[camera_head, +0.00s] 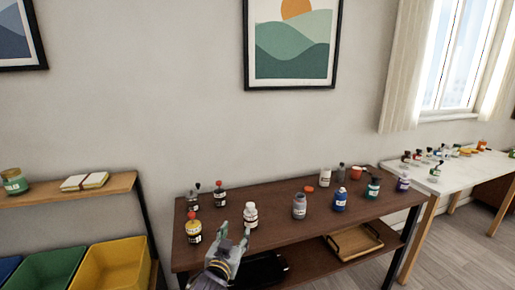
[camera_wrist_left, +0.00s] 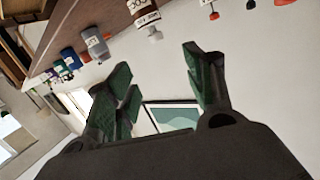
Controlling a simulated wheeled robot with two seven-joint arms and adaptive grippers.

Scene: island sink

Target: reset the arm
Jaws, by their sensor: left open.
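My left gripper (camera_head: 234,238) is at the front edge of the dark brown table (camera_head: 275,205) in the head view, its fingers pointing up and away. In the left wrist view its fingers (camera_wrist_left: 160,75) are spread wide with nothing between them. A white bottle (camera_head: 250,215) stands on the table just beyond the fingertips, to their right; I cannot tell whether they touch. My right gripper is in neither view.
Several bottles stand on the table, among them a yellow-and-red one (camera_head: 194,228), a grey one (camera_head: 299,206) and a blue one (camera_head: 340,200). A wooden tray (camera_head: 340,246) sits on the lower shelf. Yellow (camera_head: 113,265) and green (camera_head: 48,268) bins are at left. A white table (camera_head: 450,178) stands at right.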

